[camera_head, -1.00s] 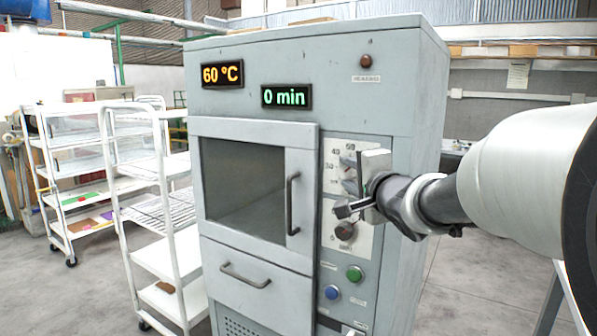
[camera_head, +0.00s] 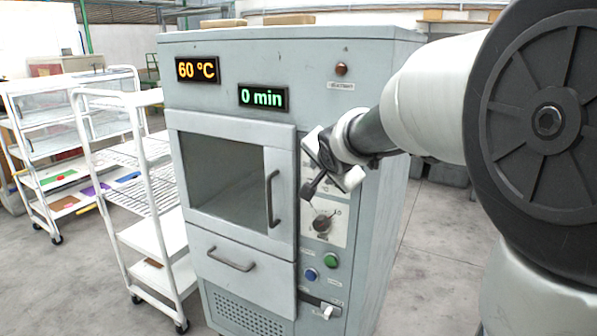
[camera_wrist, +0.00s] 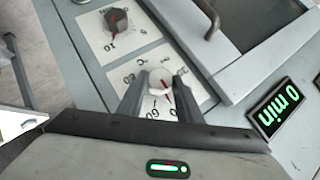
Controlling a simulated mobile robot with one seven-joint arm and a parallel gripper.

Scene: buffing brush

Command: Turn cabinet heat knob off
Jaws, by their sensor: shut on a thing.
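The grey heating cabinet (camera_head: 380,85) faces me with a control panel at its right side. My gripper (camera_head: 318,180) is at the upper dial of this panel and covers most of it in the head view. In the wrist view, a white round knob (camera_wrist: 160,78) sits on a white dial plate with numbers including 60. My gripper (camera_wrist: 160,84) has a finger on each side of it and is shut on it. A red pointer line shows on the knob. The orange display (camera_head: 197,69) reads 60 °C.
A black knob (camera_head: 323,221) with its own dial is below my gripper; it also shows in the wrist view (camera_wrist: 116,20). The green display (camera_head: 263,97) reads 0 min. A door handle (camera_head: 272,198) stands out left of the panel. White shelf carts (camera_head: 130,195) stand left.

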